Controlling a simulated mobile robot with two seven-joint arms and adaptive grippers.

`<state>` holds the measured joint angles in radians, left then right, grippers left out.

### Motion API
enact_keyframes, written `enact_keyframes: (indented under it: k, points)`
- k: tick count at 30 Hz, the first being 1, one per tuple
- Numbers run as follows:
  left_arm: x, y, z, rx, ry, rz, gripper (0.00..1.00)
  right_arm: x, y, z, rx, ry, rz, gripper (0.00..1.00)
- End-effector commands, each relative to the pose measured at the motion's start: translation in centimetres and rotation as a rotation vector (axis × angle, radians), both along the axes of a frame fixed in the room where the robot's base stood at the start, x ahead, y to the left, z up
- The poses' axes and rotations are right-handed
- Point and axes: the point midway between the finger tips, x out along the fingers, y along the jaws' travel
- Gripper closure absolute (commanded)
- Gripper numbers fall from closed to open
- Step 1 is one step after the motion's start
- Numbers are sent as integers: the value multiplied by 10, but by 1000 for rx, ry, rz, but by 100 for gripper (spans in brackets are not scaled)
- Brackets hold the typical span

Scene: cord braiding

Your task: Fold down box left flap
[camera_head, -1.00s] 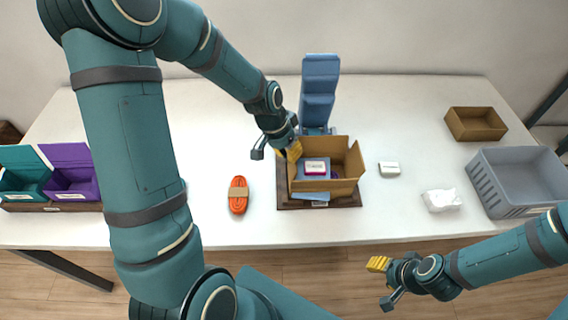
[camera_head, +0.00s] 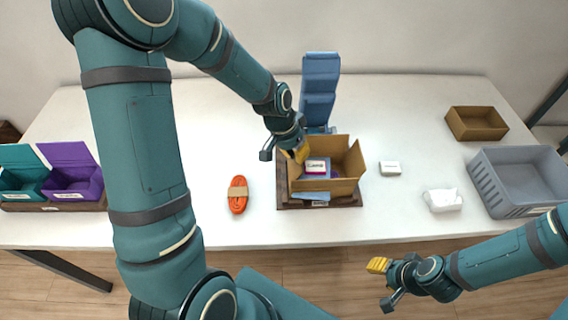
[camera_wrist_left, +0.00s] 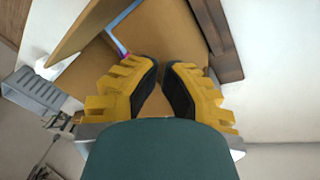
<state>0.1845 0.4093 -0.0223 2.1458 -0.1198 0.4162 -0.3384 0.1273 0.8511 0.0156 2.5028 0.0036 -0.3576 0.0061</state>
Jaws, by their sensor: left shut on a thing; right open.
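The brown cardboard box (camera_head: 340,188) stands open on a dark wooden base (camera_head: 287,203). Its right flap (camera_head: 355,160) is raised. A small white and magenta pack (camera_head: 317,166) and blue items show inside it. My left gripper (camera_head: 301,153) is at the box's left rim, shut on the left flap, which it mostly hides in the head view. In the left wrist view its yellow fingers (camera_wrist_left: 167,68) are close together against brown cardboard (camera_wrist_left: 158,35); the grip itself is hard to see. My right gripper (camera_head: 381,278) is open and empty in front of the table.
A blue stand (camera_head: 320,88) rises just behind the box. An orange cord bundle (camera_head: 238,195) lies left of it. A white box (camera_head: 390,168), white packet (camera_head: 443,200), brown tray (camera_head: 477,123) and grey crate (camera_head: 520,180) are at right. Teal (camera_head: 22,172) and purple (camera_head: 72,172) bins stand far left.

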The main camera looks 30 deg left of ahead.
Motion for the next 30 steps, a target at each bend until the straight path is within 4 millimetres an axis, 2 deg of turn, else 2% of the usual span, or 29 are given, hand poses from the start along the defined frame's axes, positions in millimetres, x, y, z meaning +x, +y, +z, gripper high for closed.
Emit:
enact_keyframes:
  k: [6,19,30]
  points:
    - [2,-7,-12,0,5,-2,100,0,0,-9,0,0,0,53]
    - [4,-10,-13,0,3,-1,100,0,0,-10,0,0,0,53]
    - [9,-16,-29,0,3,-2,100,0,0,-24,0,0,0,53]
